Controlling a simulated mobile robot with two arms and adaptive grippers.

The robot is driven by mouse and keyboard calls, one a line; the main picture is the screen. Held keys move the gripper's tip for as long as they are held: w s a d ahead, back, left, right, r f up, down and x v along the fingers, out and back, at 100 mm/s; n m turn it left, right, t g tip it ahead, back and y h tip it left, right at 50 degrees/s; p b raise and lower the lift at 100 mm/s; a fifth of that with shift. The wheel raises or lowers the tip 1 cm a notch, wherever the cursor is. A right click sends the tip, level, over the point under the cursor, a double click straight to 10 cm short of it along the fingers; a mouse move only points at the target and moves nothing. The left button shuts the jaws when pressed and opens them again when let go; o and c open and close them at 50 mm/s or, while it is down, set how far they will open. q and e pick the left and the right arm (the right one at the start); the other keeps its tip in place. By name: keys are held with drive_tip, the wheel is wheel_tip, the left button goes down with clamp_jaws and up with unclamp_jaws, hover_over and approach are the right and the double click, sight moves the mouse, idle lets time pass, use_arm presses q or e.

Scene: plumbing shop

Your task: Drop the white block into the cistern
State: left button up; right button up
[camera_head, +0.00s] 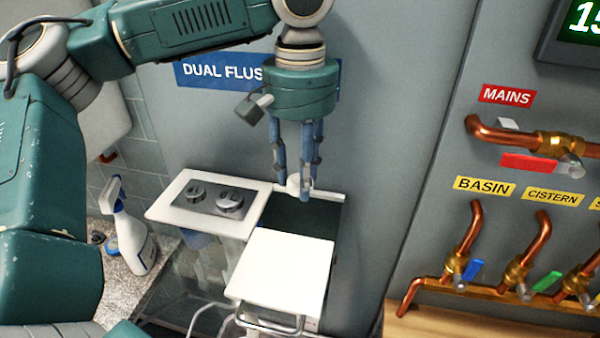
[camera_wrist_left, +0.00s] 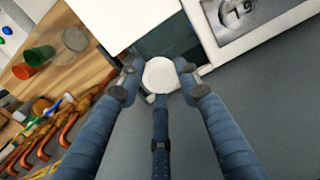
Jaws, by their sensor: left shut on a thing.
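My left gripper (camera_head: 299,190) points down over the back of the cistern (camera_head: 333,235), above its dark opening. Its blue fingers are shut on a small white block (camera_head: 294,184), which looks round from above in the left wrist view (camera_wrist_left: 160,75). The cistern opening (camera_wrist_left: 165,40) shows just beyond the block there. A white lid panel with two round flush buttons (camera_head: 207,201) lies left of the opening. A plain white panel (camera_head: 281,270) covers the front part. How far the block is above the opening is hard to tell. My right gripper is not in view.
A white spray bottle (camera_head: 131,236) stands on the speckled counter at the left. Copper pipes with coloured valve handles (camera_head: 520,265) are on the right wall. A wooden surface with cups (camera_wrist_left: 40,55) shows in the left wrist view. The grey wall is close behind my gripper.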

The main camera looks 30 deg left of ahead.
use_arm(q)
drive_tip(key=o, duration=1.2)
wheel_tip(320, 180, up, 12)
idle(0.5)
